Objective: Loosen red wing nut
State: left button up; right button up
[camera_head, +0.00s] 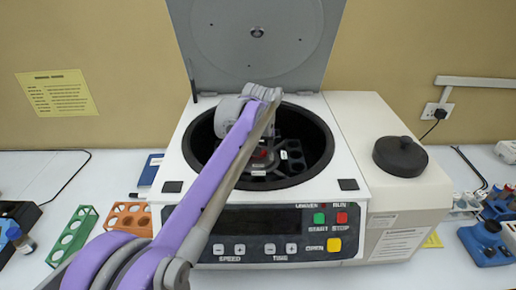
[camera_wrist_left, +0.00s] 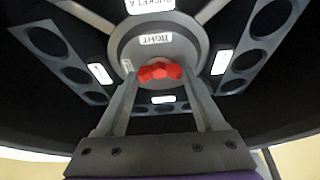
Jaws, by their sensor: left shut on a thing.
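The red wing nut (camera_wrist_left: 160,72) sits at the centre of the centrifuge rotor (camera_wrist_left: 203,40). In the left wrist view my left gripper (camera_wrist_left: 158,76) has one finger on each side of it, and the jaws are closed on it. In the head view my left arm reaches over the front of the open centrifuge (camera_head: 190,165) into its round bowl. A little of the red nut (camera_head: 259,153) shows there beside the arm. The arm and wrist hide part of the rotor. My right gripper is in neither view.
The centrifuge lid (camera_head: 258,35) stands open at the back. A black round knob (camera_head: 400,156) is on the right housing. A green rack (camera_head: 73,236) and an orange rack (camera_head: 129,217) stand at the left. Blue equipment (camera_head: 487,243) is at the right.

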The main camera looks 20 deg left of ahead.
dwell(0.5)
pick_arm(q)
jog(key=o, duration=1.4)
jog(key=v, duration=1.1)
jog(key=shift+f, duration=0.2)
